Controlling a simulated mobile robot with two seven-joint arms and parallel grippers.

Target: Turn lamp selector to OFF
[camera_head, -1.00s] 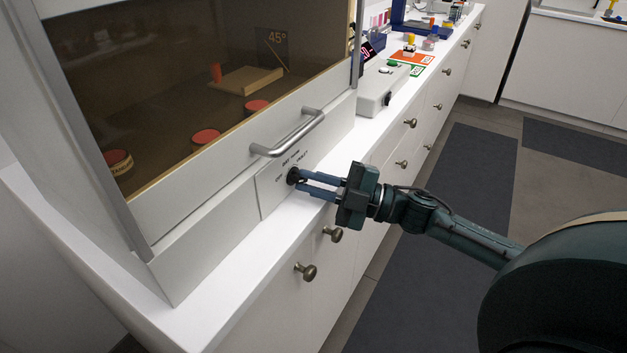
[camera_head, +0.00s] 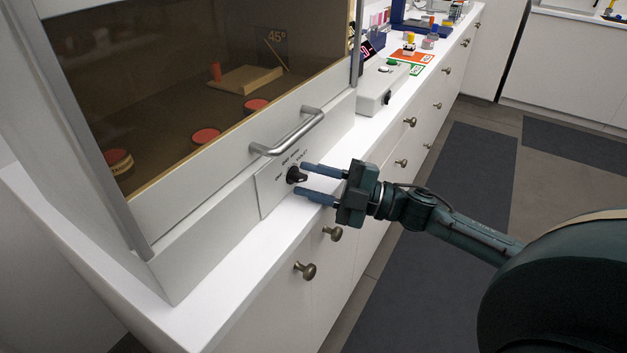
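The lamp selector (camera_head: 295,175) is a small black knob on a pale label plate (camera_head: 270,186) on the cabinet's front panel, below the bar handle. Small print surrounds the knob, too small to read for sure, so I cannot tell its setting. My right gripper (camera_head: 300,180) is open, its two blue fingers spread in front of the knob, one above and one below. The fingers look clear of the knob. My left gripper is not in view.
The cabinet has a tinted window with red-lidded jars (camera_head: 206,135) inside and a metal bar handle (camera_head: 288,133) just above the knob. A white control box (camera_head: 381,88) stands farther along the counter. Drawer knobs (camera_head: 305,270) stick out below the counter edge.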

